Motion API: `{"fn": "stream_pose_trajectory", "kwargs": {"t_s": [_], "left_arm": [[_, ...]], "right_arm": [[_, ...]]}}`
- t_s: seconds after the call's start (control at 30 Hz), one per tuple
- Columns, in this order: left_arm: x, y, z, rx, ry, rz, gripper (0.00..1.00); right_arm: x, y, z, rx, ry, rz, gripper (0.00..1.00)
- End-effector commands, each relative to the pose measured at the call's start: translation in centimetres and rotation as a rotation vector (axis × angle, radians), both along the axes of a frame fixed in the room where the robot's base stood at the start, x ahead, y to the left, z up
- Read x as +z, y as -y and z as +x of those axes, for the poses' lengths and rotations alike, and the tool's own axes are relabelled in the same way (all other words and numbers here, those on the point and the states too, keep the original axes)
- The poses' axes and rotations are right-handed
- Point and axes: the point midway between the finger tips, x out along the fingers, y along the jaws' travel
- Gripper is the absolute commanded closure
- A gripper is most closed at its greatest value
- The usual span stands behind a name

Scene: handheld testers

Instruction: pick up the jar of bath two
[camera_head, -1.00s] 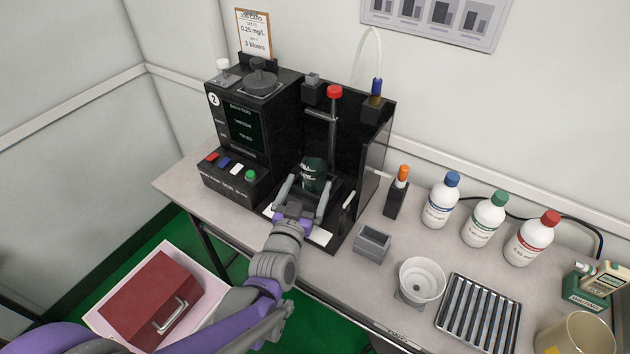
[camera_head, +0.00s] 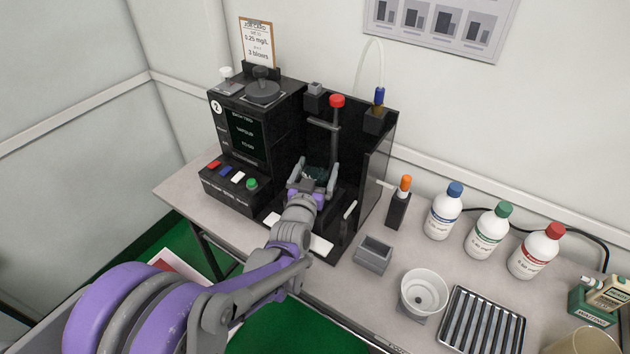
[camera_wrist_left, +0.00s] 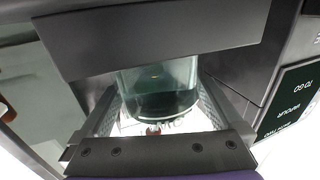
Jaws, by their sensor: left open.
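The jar of bath two (camera_head: 316,173) is dark greenish glass and stands inside the black machine (camera_head: 247,130) marked "2". In the head view it is mostly hidden by my left gripper (camera_head: 313,179). That gripper is open, with one finger on each side of the jar. In the left wrist view the clear jar (camera_wrist_left: 160,88) sits between the two spread fingers, with gaps visible beside it. A dark bar of the machine crosses its upper part in that view. My right gripper is not in view.
A red-topped post (camera_head: 337,101) rises just behind the jar, and the machine's dark side panel (camera_head: 379,165) stands to its right. A grey box (camera_head: 373,254), white bowl (camera_head: 424,292) and several capped bottles (camera_head: 443,214) are further right. A ribbed tray (camera_head: 482,322) lies in front.

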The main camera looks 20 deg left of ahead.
Motion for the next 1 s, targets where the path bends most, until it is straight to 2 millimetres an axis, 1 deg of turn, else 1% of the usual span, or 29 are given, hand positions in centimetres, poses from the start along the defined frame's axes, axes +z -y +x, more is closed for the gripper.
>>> {"fn": "stream_pose_trajectory", "kwargs": {"t_s": [0.07,0.27,0.3,0.47,0.5,0.67,0.7,0.77,0.8,0.83,1.0], "left_arm": [[-0.01,-0.09,0.37,0.0,0.0,0.0,0.0],[0.0,-0.08,0.38,0.0,0.0,-0.001,0.0],[0.0,-0.07,0.37,0.0,0.0,-0.001,0.07],[0.0,-0.06,0.36,0.0,0.0,-0.001,0.36],[0.0,-0.06,0.36,0.0,0.0,-0.001,0.43],[0.0,-0.05,0.36,0.0,0.0,-0.001,0.72],[0.0,-0.05,0.36,0.0,0.0,-0.001,0.79],[0.0,-0.05,0.36,0.0,0.0,-0.001,0.9],[0.0,-0.05,0.36,0.0,0.0,-0.001,0.97],[0.0,-0.05,0.36,0.0,0.0,-0.001,1.0],[0.06,-0.06,0.34,0.0,0.001,-0.001,1.0]], "right_arm": [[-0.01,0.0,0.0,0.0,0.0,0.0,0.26],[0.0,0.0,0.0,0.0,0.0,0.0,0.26],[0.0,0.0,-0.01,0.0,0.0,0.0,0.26],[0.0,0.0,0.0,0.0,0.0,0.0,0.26],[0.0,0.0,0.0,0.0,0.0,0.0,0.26],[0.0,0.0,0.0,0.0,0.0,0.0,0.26],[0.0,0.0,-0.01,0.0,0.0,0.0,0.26],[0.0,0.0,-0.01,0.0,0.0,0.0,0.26],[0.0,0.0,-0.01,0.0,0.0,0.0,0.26],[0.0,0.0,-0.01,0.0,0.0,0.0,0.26],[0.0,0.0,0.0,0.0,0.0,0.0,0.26]]}}
